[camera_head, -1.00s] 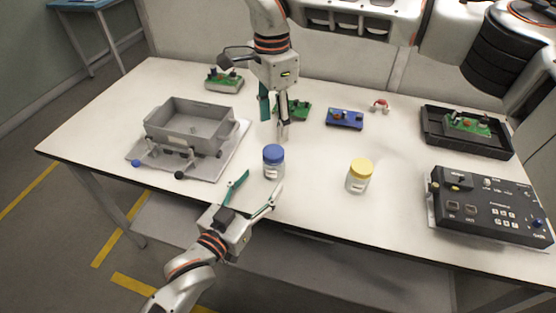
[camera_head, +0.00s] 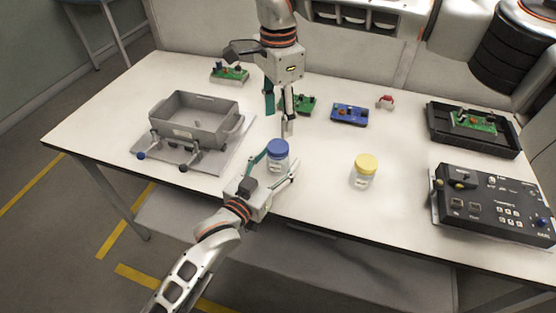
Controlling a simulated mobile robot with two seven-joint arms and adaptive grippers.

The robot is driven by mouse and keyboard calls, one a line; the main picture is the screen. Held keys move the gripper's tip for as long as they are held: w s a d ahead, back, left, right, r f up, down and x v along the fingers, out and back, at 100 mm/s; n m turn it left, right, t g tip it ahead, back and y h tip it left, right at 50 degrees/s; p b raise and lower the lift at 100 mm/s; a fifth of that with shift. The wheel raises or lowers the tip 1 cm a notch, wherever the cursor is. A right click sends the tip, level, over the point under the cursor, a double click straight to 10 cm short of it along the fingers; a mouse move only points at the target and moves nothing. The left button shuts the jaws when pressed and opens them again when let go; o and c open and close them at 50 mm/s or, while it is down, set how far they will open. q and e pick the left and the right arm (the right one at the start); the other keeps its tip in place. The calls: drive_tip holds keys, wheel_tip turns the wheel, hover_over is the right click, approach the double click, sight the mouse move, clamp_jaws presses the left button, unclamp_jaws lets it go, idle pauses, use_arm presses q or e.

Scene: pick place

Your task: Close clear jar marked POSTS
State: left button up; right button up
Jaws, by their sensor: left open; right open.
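A clear jar with a blue lid (camera_head: 278,156) stands upright near the table's front middle. A clear jar with a yellow lid (camera_head: 364,170) stands to its right. Both labels are too small to read, so I cannot tell which is marked POSTS. My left gripper (camera_head: 276,166) is open at the blue-lidded jar, one finger on each side; I cannot tell whether they touch it. My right gripper (camera_head: 279,122) is open and empty, pointing down above and behind the blue-lidded jar. Both jars have their lids on top; whether the lids are tight does not show.
A grey bin (camera_head: 196,118) on a clamped plate stands at the left. Behind are green circuit boards (camera_head: 230,72), a blue board (camera_head: 349,114) and a small red part (camera_head: 385,101). A black tray (camera_head: 433,117) and a black control box (camera_head: 495,205) are at the right.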

sight(278, 145)
use_arm(q)
drive_tip(key=shift+w+d, duration=0.1)
drive_tip(key=shift+w, duration=0.05)
clamp_jaws()
use_arm(e)
drive_tip(key=n, duration=1.3)
drive_tip(key=shift+n, duration=0.3)
drive_tip(key=shift+f, duration=0.1)
drive_tip(key=shift+f, duration=3.9)
